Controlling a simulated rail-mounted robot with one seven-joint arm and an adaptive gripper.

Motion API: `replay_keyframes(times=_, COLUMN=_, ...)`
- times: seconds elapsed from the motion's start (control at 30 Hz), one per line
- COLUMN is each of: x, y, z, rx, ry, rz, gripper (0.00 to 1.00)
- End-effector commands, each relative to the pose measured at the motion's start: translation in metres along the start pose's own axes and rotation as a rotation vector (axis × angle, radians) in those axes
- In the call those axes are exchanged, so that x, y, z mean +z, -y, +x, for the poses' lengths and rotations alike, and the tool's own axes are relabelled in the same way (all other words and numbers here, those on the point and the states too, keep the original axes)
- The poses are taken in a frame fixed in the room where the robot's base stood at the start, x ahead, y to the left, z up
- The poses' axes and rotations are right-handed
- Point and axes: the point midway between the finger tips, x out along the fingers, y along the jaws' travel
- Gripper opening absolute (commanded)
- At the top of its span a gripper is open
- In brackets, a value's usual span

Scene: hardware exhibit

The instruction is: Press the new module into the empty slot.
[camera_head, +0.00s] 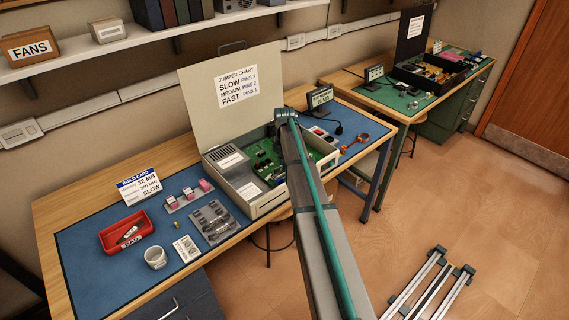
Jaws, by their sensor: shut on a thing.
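The open beige computer case (274,203) stands on the blue mat, with its lid raised at the back. Its green circuit board (268,152) shows inside, left of my arm. I cannot make out the empty slot or the new module. My arm reaches across the front of the case and covers part of its inside. My gripper is hidden behind the arm, so what it holds does not show. A red tray (126,241) labelled BAD holds small parts, too small to identify.
A second bench (416,118) stands behind right.

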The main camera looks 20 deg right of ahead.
Motion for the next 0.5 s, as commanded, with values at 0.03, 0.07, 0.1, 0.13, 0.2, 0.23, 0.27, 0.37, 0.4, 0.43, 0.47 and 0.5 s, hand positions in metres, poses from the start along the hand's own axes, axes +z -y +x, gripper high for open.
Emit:
replay_keyframes(times=0.03, x=0.0, y=0.0, z=0.0011, rx=0.0, ry=0.0, rz=0.0, gripper=0.0)
replay_keyframes(times=0.07, x=0.0, y=0.0, z=0.0015, rx=0.0, ry=0.0, rz=0.0, gripper=0.0)
replay_keyframes(times=0.1, x=0.0, y=0.0, z=0.0021, rx=0.0, ry=0.0, rz=0.0, gripper=0.0)
replay_keyframes(times=0.13, x=0.0, y=0.0, z=0.0025, rx=0.0, ry=0.0, rz=0.0, gripper=0.0)
replay_keyframes(times=0.2, x=0.0, y=0.0, z=0.0034, rx=0.0, ry=0.0, rz=0.0, gripper=0.0)
replay_keyframes(times=0.23, x=0.0, y=-0.0001, z=0.0038, rx=0.0, ry=0.0, rz=0.0, gripper=0.0)
replay_keyframes(times=0.27, x=0.0, y=0.0, z=0.0042, rx=0.0, ry=0.0, rz=0.0, gripper=0.0)
replay_keyframes(times=0.37, x=0.0, y=0.0, z=0.0056, rx=0.0, ry=0.0, rz=0.0, gripper=0.0)
replay_keyframes(times=0.4, x=0.0, y=0.0, z=0.0062, rx=0.0, ry=0.0, rz=0.0, gripper=0.0)
replay_keyframes(times=0.43, x=0.0, y=0.0, z=0.0066, rx=0.0, ry=0.0, rz=0.0, gripper=0.0)
replay_keyframes(times=0.47, x=0.0, y=0.0, z=0.007, rx=0.0, ry=0.0, rz=0.0, gripper=0.0)
replay_keyframes(times=0.5, x=0.0, y=0.0, z=0.0075, rx=0.0, ry=0.0, rz=0.0, gripper=0.0)
